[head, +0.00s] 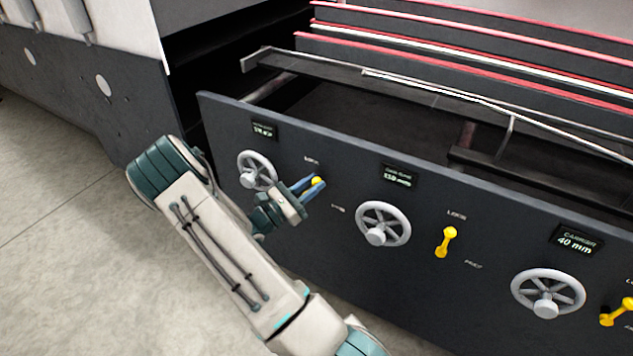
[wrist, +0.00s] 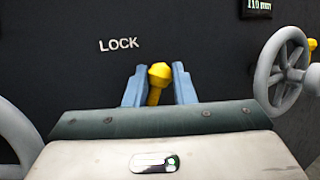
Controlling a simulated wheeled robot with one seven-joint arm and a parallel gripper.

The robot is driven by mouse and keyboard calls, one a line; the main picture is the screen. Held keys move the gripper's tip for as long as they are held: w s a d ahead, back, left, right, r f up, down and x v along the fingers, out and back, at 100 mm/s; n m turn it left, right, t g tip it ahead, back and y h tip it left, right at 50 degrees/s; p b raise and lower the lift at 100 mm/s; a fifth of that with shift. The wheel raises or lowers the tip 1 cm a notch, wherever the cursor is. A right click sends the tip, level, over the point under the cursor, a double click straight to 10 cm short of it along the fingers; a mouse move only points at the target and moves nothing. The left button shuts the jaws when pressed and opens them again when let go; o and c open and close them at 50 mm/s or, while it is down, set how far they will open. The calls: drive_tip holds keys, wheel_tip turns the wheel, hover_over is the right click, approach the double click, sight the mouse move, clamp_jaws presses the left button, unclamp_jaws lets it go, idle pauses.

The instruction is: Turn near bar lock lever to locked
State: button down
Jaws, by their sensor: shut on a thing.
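A yellow lock lever (head: 317,181) is on the dark front panel, to the right of the leftmost handwheel. It also shows in the wrist view (wrist: 158,76), its knob pointing up with a slight tilt to the right. The word LOCK stands to the upper left of the knob there. My gripper (head: 308,186) is shut on this lever, with one blue finger on each side of it. The lever's lower end and pivot are hidden behind my gripper.
Handwheels stand out from the panel (head: 330,255) on both sides: the left one (head: 257,170) and the middle one (head: 383,224). Another yellow lever (head: 446,242) is farther right, and a third (head: 617,312) is at the right edge. Open floor (head: 60,260) lies at left.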

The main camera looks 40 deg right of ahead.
drive_tip(key=n, duration=0.1)
drive_tip(key=w+n+t+p, duration=0.1)
drive_tip(key=n, duration=0.1)
drive_tip(key=n+t+h+p, duration=0.1)
drive_tip(key=shift+w+a+r, duration=0.3)
drive_tip(key=shift+w+a, duration=0.1)
drive_tip(key=shift+w+a+f+n+t+h+p, duration=0.15)
drive_tip(key=shift+w+n+t+p, duration=0.15)
drive_tip(key=shift+n+t, duration=0.35)
drive_tip(key=shift+w+a+r+n+t+h+p, duration=0.1)
drive_tip(key=shift+w+n+t+h+p, duration=0.2)
drive_tip(key=shift+n, duration=0.65)
drive_tip(key=shift+s+t, duration=0.1)
drive_tip(key=shift+t, duration=0.15)
drive_tip(key=shift+f, duration=0.1)
drive_tip(key=c, duration=1.5)
unclamp_jaws()
drive_tip(key=v, duration=1.3)
drive_tip(key=shift+a+b, duration=0.3)
drive_tip(key=shift+a, duration=0.15)
